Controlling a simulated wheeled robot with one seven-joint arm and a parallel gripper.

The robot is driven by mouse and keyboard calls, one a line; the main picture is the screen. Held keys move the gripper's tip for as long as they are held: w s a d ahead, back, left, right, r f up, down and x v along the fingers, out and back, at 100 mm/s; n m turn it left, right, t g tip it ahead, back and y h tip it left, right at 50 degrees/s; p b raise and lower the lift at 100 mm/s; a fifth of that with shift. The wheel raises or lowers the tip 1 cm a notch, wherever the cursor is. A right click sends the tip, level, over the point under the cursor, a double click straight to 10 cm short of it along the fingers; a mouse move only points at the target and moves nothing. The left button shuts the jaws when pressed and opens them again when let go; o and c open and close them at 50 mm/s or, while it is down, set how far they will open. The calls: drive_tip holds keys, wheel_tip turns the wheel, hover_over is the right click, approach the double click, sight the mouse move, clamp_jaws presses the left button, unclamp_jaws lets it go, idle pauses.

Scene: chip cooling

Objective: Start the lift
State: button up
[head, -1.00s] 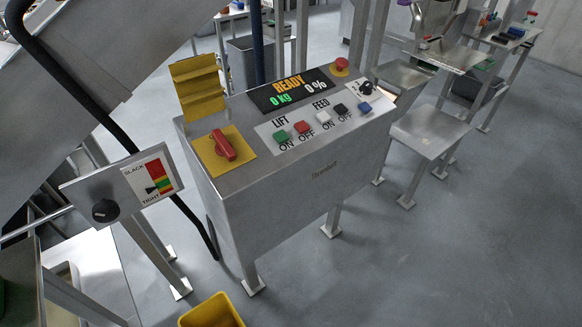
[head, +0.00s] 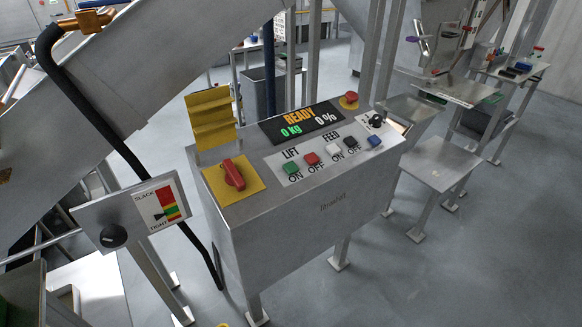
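A grey metal control console (head: 300,235) stands in the middle of the head view. On its top, under the label LIFT, sit a green ON button (head: 291,168) and a red OFF button (head: 312,159). Under FEED are a white ON button (head: 333,150) and a black OFF button (head: 351,142), with a blue button (head: 374,141) to their right. The display (head: 302,122) reads READY, 0 kg and 0 %. A red rotary switch (head: 233,174) sits on a yellow plate at the left. My gripper is not in view.
A red emergency button (head: 349,100) and a black knob (head: 376,121) are on the console. A slack/tight gauge panel (head: 130,216) with a knob stands at the left, near a black hose (head: 100,125). A low metal stand (head: 440,166) is at the right. Floor is open at lower right.

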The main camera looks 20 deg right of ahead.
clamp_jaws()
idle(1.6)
